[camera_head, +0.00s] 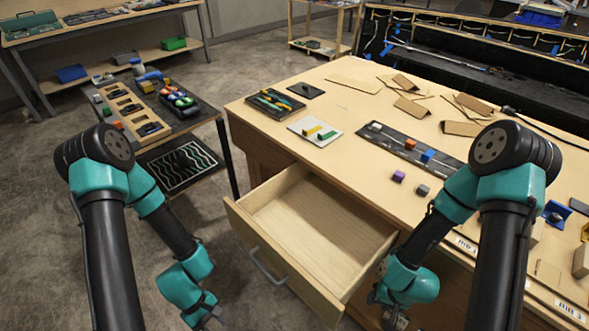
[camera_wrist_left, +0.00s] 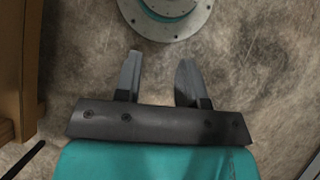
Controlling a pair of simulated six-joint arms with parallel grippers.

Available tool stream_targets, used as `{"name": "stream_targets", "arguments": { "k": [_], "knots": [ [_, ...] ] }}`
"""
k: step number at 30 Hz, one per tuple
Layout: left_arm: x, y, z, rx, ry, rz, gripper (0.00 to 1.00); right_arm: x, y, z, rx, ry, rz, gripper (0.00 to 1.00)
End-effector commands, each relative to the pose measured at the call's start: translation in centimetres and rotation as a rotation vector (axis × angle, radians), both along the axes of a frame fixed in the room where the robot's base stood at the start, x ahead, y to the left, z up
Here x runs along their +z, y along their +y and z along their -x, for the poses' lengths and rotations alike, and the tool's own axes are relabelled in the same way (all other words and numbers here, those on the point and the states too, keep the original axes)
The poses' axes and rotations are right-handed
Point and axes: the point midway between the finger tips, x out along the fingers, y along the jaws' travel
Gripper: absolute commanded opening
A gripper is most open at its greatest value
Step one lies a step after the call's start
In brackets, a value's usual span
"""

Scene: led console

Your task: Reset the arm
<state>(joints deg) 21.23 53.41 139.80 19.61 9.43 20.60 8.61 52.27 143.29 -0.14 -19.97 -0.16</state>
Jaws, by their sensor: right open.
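My left gripper (camera_head: 212,318) hangs low at the bottom of the head view, left of the open drawer. In the left wrist view its two fingers (camera_wrist_left: 158,82) stand apart with nothing between them, above the grey floor. My right gripper (camera_head: 392,312) hangs at the right end of the open drawer, in front of the workbench. It is open, and its fingertips are small and partly hidden by the teal wrist. I see nothing held in it.
The wooden drawer (camera_head: 318,222) is pulled out and empty, between my two arms. The workbench top (camera_head: 330,97) carries trays, small coloured blocks and cardboard pieces. A low side table (camera_head: 205,110) with a parts tray stands at left. Floor is free left of the drawer.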

Motion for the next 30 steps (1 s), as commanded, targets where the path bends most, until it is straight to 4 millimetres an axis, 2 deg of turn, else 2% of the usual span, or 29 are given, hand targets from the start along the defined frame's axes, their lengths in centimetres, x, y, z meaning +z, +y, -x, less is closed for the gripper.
{"name": "stream_targets", "arguments": {
  "k": [6,9,12,16,30],
  "knots": [
    [-0.6,-0.8,-5.8,-0.422,-0.435,-0.048,0.37,0.0,0.0,0.0,0.0,0.0,0.0,0.43],
    [-0.4,-1.7,-8.4,-0.573,-0.6,-0.058,0.37,0.0,0.0,0.0,0.0,0.0,0.0,0.43],
    [0.0,-2.5,-10.0,-0.668,-0.707,-0.062,0.37,0.0,0.0,0.0,0.0,0.0,0.0,0.43],
    [0.2,-2.9,-10.8,-0.713,-0.762,-0.064,0.37,0.0,0.0,0.0,0.0,0.0,0.0,0.43],
    [0.2,-2.9,-10.8,-0.709,-0.759,-0.065,0.37,0.0,0.0,0.0,0.0,0.0,0.0,0.43]
  ]
}}
